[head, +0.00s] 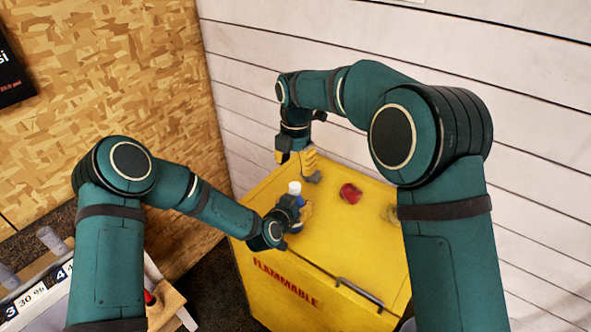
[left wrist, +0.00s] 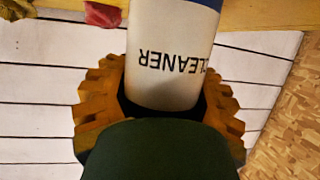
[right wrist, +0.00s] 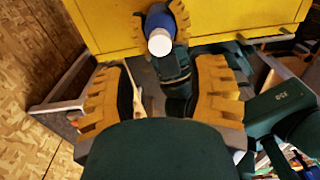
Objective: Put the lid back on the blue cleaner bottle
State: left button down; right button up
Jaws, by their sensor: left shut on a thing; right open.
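The blue cleaner bottle (head: 298,201) is upright above the front part of the yellow cabinet top. My left gripper (head: 305,211) is shut around it. The left wrist view shows its white label reading CLEANER (left wrist: 165,58) between the fingers. A white round lid (head: 294,187) shows on top of the bottle; it also shows in the right wrist view (right wrist: 160,41). I cannot tell whether it is fully seated. My right gripper (head: 297,166) is open and empty, above and behind the bottle. In the right wrist view the lid lies beyond its spread fingers.
The yellow cabinet (head: 290,291) marked FLAMMABLE has a dark handle at its front edge. A red object (head: 350,193) and a pale greenish object (head: 391,213) sit on its top to the right. A white plank wall (head: 240,100) stands close behind.

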aim_at(295, 185)
jog(key=shift+r, duration=0.25)
jog(key=shift+f, duration=4.05)
grip_shut()
jog(key=shift+c, duration=0.3)
grip_release()
